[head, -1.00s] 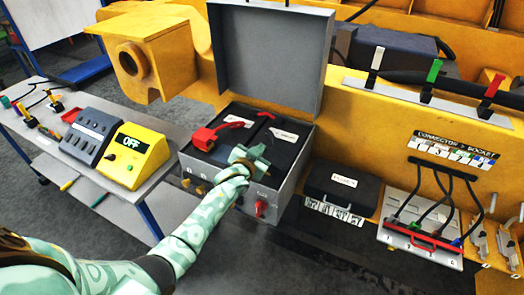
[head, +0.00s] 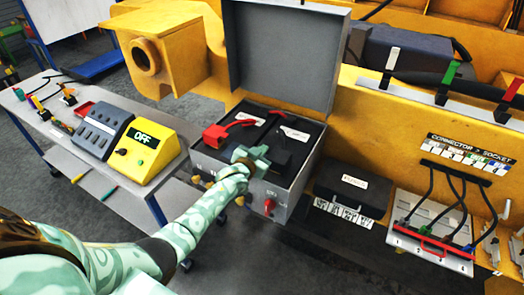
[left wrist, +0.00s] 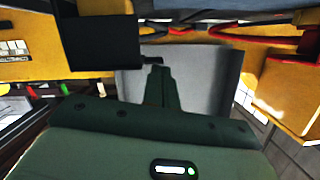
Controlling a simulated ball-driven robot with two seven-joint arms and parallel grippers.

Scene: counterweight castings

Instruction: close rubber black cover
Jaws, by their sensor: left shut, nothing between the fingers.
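A grey metal box (head: 201,165) stands with its lid (head: 282,50) raised. Inside are black battery tops with white labels. A red cover (head: 213,136) with a red cable sits at the left of the box. The black rubber cover is hard to pick out against the dark tops; a dark piece (head: 284,153) just right of my left gripper may be it. My left gripper (head: 257,158) is over the box's front part, shut and empty. In the left wrist view its fingers (left wrist: 162,88) are together, with nothing held. My right gripper is not in view.
A red knob (head: 269,205) sticks out of the box front. A black case (head: 345,187) and a cable panel (head: 432,230) stand to the right. A yellow OFF unit (head: 143,152) is on the table at left. Yellow machinery lies close behind the box.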

